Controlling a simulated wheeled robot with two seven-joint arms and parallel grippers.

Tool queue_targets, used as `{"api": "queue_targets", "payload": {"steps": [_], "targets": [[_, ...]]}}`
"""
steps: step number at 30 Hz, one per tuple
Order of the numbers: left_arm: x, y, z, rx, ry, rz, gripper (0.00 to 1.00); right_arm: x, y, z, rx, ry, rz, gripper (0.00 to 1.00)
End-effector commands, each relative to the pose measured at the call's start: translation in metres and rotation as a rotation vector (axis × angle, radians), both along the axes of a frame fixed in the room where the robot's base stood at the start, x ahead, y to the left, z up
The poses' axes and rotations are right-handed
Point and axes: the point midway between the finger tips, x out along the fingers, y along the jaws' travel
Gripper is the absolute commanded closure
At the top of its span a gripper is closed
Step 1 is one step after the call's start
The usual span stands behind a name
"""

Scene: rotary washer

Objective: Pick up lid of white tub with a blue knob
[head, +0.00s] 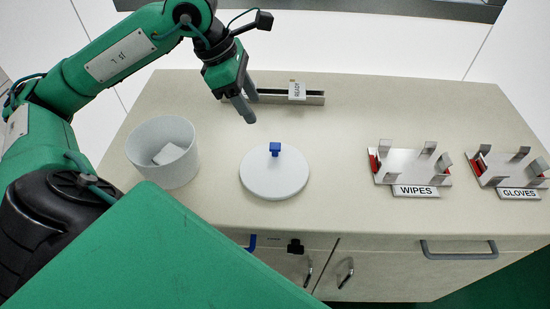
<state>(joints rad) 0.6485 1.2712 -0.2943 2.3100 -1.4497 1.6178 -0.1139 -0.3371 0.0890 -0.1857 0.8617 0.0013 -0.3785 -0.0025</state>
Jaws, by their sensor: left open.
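A round white lid (274,178) with an upright blue knob (275,148) at its back edge lies near the middle of the counter. From this angle I cannot make out tub walls beneath it. My left gripper (249,108) is open and empty, up and to the left of the blue knob and apart from it, fingers pointing down. My right gripper is not in view.
An open white bin (180,168) with a pale item inside stands left of the lid. A rail with a "READY" tag (297,90) lies behind. Metal holders labelled WIPES (416,190) and GLOVES (518,193) stand at right. The counter (345,135) between lid and holders is clear.

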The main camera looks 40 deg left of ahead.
Motion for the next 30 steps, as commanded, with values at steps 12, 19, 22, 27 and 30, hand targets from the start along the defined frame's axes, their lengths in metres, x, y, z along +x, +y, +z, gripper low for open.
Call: {"api": "queue_targets", "payload": {"steps": [12, 19, 22, 27, 30], "targets": [[0.013, -0.024, -0.064, -0.002, 0.002, -0.001, 0.51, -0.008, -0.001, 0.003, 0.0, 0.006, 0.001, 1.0], [0.015, -0.029, -0.079, -0.002, 0.003, -0.002, 0.51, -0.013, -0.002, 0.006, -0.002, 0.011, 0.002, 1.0], [0.016, -0.034, -0.092, -0.003, 0.006, -0.003, 0.51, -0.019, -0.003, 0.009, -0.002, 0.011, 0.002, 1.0], [0.021, -0.04, -0.113, -0.003, 0.003, -0.002, 0.51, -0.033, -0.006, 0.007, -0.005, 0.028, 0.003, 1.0], [0.022, -0.041, -0.117, -0.002, 0.001, -0.001, 0.51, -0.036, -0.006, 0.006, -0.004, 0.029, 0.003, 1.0]]}}
